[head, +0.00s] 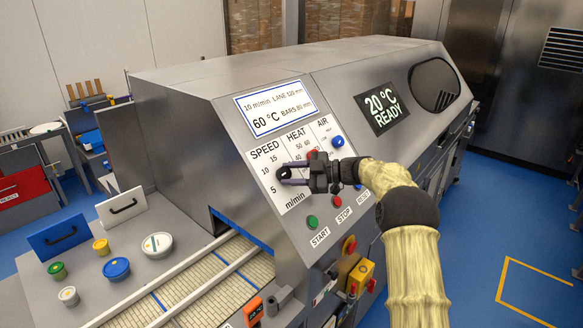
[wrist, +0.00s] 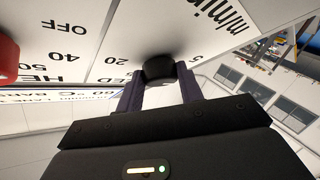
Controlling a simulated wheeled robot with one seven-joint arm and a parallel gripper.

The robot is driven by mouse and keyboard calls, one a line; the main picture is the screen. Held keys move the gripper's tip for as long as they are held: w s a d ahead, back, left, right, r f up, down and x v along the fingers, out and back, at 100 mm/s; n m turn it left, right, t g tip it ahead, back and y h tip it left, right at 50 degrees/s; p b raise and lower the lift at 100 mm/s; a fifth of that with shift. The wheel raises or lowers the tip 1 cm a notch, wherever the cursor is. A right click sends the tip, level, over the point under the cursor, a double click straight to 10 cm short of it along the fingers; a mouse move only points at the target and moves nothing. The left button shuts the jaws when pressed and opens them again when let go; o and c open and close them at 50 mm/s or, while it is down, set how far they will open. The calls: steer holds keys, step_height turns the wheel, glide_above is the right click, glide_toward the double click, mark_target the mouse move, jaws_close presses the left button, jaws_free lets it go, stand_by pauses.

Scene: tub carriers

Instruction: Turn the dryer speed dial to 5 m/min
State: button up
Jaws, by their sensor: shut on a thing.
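The speed dial (head: 283,173) is a black knob on the white SPEED panel (head: 265,155), which is marked 5, 10, 15 and m/min. In the wrist view the dial (wrist: 159,68) sits between the two fingertips. My gripper (head: 287,174) is shut on the dial, reaching in from the right. In the wrist view my gripper (wrist: 158,78) has a finger on each side of the knob. The fingers cover part of the scale, and I cannot tell which mark the dial points to.
A red heat knob (head: 314,155) and a blue air knob (head: 337,141) are close to my gripper. Green START (head: 312,221) and red STOP (head: 337,201) buttons lie below. A conveyor (head: 190,290) and several small tubs stand at the lower left.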

steer(key=shift+w+r+n+g+h+p, duration=0.1)
steer(key=shift+n+g+h+p, duration=0.2)
steer(key=shift+n+g+p, duration=0.45)
steer(key=shift+w+r+n+g+h+p, duration=0.1)
steer(key=shift+n+g+h+p, duration=0.3)
steer(key=shift+n+p, duration=0.6)
steer(key=shift+n+g, duration=0.25)
steer(key=shift+n, duration=0.1)
steer(key=o, duration=1)
steer(key=p+v, duration=0.9)
steer(key=v, duration=0.8)
steer(key=shift+p, duration=0.4)
